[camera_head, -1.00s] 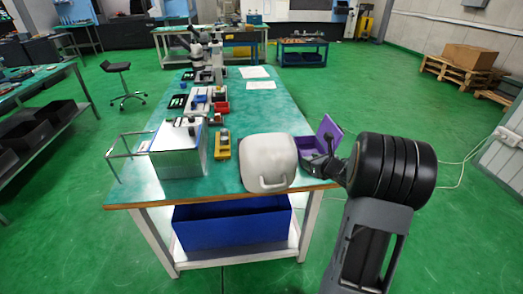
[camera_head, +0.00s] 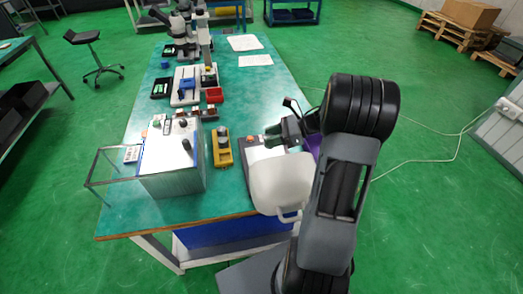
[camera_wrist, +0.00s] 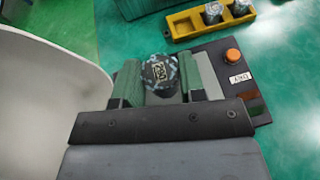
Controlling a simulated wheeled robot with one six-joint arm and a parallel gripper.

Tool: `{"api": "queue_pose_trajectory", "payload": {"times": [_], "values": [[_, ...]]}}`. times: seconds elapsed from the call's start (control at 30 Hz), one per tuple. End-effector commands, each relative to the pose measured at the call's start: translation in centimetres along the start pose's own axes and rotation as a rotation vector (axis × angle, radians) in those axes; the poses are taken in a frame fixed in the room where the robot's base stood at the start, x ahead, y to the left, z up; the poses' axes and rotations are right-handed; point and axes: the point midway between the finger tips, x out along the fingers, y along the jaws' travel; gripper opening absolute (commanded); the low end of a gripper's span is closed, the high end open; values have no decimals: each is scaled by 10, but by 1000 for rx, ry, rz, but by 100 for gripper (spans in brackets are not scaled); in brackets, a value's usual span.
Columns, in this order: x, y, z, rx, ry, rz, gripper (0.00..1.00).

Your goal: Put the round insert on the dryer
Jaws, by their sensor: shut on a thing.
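The round insert (camera_wrist: 161,73), dark and speckled with a small marked label on top, sits between my gripper's two green fingers (camera_wrist: 162,82). My gripper (camera_head: 273,140) is shut on it. Below is a flat dark device (camera_wrist: 226,56) with an orange button and a small white label, which looks like the dryer. It also shows in the head view (camera_head: 257,153), partly hidden by my gripper and the white cover. I cannot tell whether the insert touches it.
A rounded white cover (camera_head: 281,182) stands close in front of the device, and its wall (camera_wrist: 45,95) fills the wrist view's left. A yellow holder (camera_head: 222,152) with round pieces is beside the device. A boxy machine (camera_head: 172,165) stands further left.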

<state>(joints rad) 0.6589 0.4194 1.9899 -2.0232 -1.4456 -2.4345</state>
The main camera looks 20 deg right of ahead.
Motion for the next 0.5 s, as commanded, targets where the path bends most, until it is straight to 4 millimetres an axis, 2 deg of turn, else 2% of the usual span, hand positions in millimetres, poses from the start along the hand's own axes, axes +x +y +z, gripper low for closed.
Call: {"api": "queue_pose_trajectory", "payload": {"times": [0.2, 0.5], "values": [[18, 6, -32, -9, -3, 36, 4], [33, 6, -55, -15, -2, 43, 4]]}}
